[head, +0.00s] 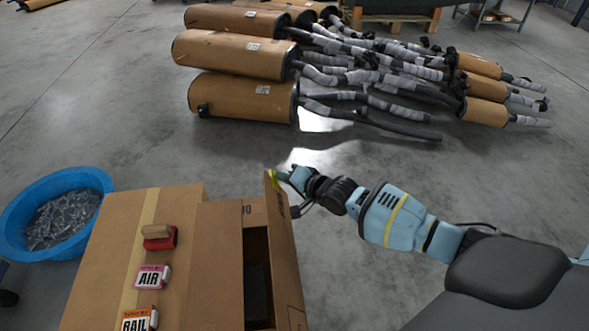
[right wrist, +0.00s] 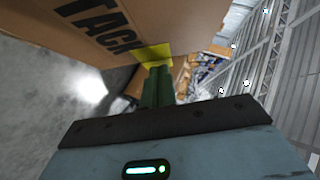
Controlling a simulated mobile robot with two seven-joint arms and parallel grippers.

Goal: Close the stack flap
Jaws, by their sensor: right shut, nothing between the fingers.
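A cardboard box (head: 120,230) stands at the lower left in the head view. Its right-hand flap, the stack flap (head: 284,245), stands up steeply, and a dark gap shows inside the box. The flap's outer face (right wrist: 75,35) fills the upper left of the right wrist view, with the letters "TACK" and a yellow patch (right wrist: 153,53). My right gripper (head: 283,176) is shut and empty at the flap's far end, on its outer side. Its green fingertips (right wrist: 157,72) are at the yellow patch; I cannot tell if they touch. My left gripper is not in view.
On the box top lie a red stamp (head: 160,238), a pink "AIR" stamp (head: 152,277) and a "RAIL" stamp (head: 138,320). A blue tub (head: 20,240) stands left of the box. Mufflers (head: 235,55) lie stacked at the back. The floor between is clear.

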